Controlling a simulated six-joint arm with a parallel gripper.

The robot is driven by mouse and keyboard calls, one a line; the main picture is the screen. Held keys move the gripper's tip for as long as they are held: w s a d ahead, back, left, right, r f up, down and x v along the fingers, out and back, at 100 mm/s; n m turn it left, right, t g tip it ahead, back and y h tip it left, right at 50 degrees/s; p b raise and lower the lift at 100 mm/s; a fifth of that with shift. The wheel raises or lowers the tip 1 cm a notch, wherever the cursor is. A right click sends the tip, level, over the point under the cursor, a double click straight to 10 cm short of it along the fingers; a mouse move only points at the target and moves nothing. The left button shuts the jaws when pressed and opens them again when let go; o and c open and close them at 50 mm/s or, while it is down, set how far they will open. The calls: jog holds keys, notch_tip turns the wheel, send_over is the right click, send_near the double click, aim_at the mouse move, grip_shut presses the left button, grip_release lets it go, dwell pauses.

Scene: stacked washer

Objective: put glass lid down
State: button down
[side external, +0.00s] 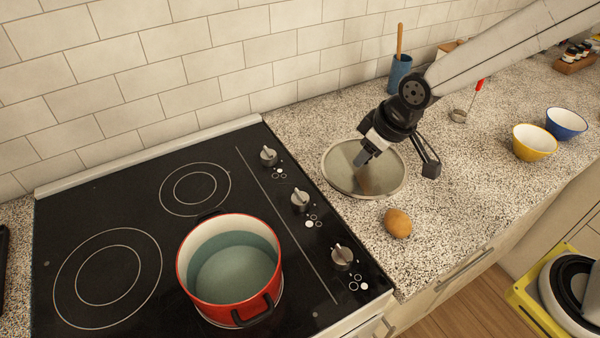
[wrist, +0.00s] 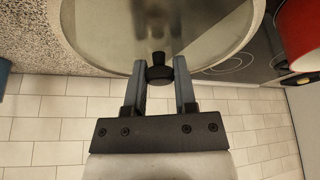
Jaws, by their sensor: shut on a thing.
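The round glass lid (side external: 341,170) with a pale rim lies roughly level at the speckled counter, right of the stove. I cannot tell whether its rim touches the counter. My gripper (side external: 362,157) comes down over it from the upper right. In the wrist view, the glass lid (wrist: 105,30) fills the top, and my gripper (wrist: 159,72) has its two fingers on either side of the lid's dark knob (wrist: 158,74), shut on it. In the side view the knob is hidden by the fingers.
A red pot (side external: 205,300) with water stands on the black stove (side external: 110,220). A brown potato-like item (side external: 397,223) lies just in front of the lid. A blue utensil holder (side external: 400,75) is behind; yellow (side external: 534,144) and blue (side external: 566,124) bowls stand right.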

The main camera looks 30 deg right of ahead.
jog(key=d+f+m, duration=0.1)
jog(key=d, duration=0.3)
jog(key=d+f+m+h, duration=0.1)
jog(key=d+f+m, duration=0.1)
jog(key=d, duration=0.2)
jog(key=d+f+m, duration=0.1)
jog(key=d+f, duration=0.1)
jog(key=d, duration=0.2)
jog(key=shift+w+d+f+h, duration=0.2)
jog(key=shift+w+d+h, duration=0.05)
jog(key=shift+w+h, duration=0.1)
jog(key=s+d+r+m+h, duration=0.1)
jog(key=s+d+r+m, duration=0.3)
jog(key=s+d+r, duration=0.3)
jog(key=s+d, duration=0.3)
jog(key=d, duration=0.3)
jog(key=shift+s+r+m, duration=0.2)
jog(key=shift+s+m, duration=0.1)
jog(key=shift+h, duration=0.25)
